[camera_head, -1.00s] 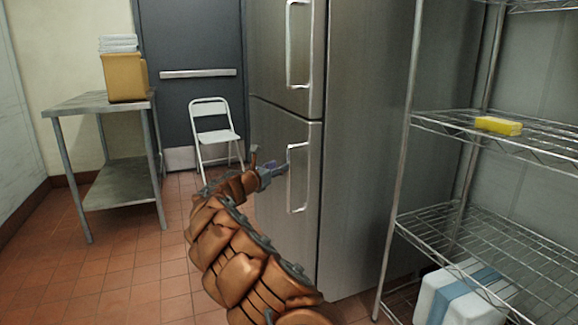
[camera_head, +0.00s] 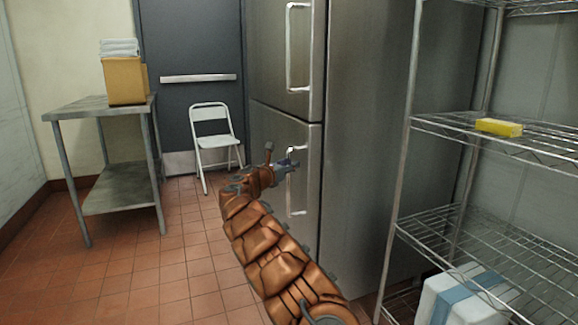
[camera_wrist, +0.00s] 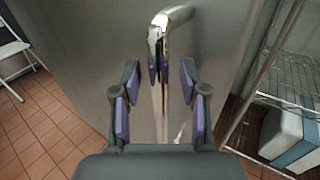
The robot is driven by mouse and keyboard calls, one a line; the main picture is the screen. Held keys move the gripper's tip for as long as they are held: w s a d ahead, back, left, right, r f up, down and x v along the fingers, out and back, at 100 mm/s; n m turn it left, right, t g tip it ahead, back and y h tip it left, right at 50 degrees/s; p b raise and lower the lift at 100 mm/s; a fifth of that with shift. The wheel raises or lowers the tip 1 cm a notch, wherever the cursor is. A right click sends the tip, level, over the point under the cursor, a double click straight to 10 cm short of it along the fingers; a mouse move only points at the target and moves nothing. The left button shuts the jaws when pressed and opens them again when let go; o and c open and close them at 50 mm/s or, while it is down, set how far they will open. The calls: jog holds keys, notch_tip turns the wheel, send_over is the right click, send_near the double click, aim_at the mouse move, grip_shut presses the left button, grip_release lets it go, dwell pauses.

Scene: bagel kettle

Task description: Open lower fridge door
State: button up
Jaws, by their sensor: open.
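The lower fridge door (camera_head: 306,240) is steel and sits closed under the upper door. Its upright bar handle (camera_head: 290,205) is on the door's front face, and the arm hides part of it in the head view. My gripper (camera_head: 292,163) is at the handle's upper part. In the wrist view my gripper (camera_wrist: 157,92) is open, with purple-padded fingers to the left and right of the handle (camera_wrist: 165,24). The bar runs down between the fingers, and both pads look apart from it.
A wire shelf rack (camera_head: 400,180) with a yellow block (camera_head: 498,127) stands right of the fridge. A white folding chair (camera_head: 213,140) and a steel table (camera_head: 118,188) are to the left. Tiled floor (camera_head: 150,285) is clear at the front left.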

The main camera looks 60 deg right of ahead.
jog(key=shift+c, duration=0.3)
grip_shut()
dwell(0.6)
